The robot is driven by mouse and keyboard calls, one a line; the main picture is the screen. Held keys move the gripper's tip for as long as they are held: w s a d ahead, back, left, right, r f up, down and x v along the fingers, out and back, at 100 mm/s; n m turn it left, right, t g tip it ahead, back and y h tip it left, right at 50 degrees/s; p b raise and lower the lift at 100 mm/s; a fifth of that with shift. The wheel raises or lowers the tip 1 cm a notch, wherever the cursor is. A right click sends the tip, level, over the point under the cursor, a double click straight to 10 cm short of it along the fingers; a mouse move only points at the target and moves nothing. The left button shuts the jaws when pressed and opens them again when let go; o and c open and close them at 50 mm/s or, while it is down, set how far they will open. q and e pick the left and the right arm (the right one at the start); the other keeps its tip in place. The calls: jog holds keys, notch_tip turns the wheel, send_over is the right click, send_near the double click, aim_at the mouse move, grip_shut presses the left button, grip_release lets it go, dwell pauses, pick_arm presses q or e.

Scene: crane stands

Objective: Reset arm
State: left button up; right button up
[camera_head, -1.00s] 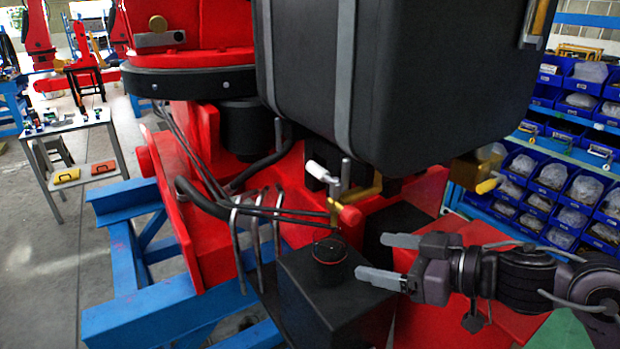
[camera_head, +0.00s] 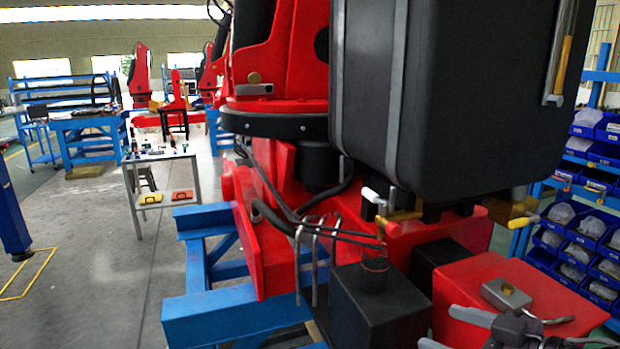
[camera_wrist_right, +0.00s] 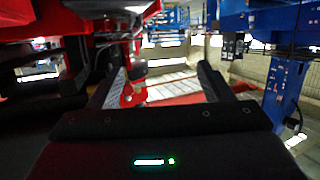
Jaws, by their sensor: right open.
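My right gripper (camera_head: 452,328) is at the bottom right of the head view, with its two grey fingers apart and nothing between them. My left gripper is not in view.
The red crane (camera_head: 262,225) with its large black tank (camera_head: 440,90) stands on a blue frame (camera_head: 235,320). Blue shelves of bins (camera_head: 585,250) stand at the right. A small table (camera_head: 165,165) is at the left.

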notch_tip(320, 180, down, 14)
jog(key=d+m+h, duration=0.2)
jog(key=m+h, duration=0.4)
jog(key=h, duration=0.3)
jog(key=s+a+f+g, duration=0.4)
jog(key=s+f+g, duration=0.4)
jog(key=s+f, duration=0.4)
notch_tip(320, 180, down, 27)
jog(key=s+g, duration=0.1)
jog(key=s, duration=0.1)
jog(key=s+d+f, duration=0.2)
jog(key=s+f, duration=0.8)
jog(key=s+d+f+g, duration=0.1)
jog(key=s+d+f, duration=0.1)
jog(key=s+f, duration=0.8)
jog(key=shift+f+h+b, duration=0.2)
jog(key=shift+h+b, duration=0.1)
jog(key=shift+b, duration=0.05)
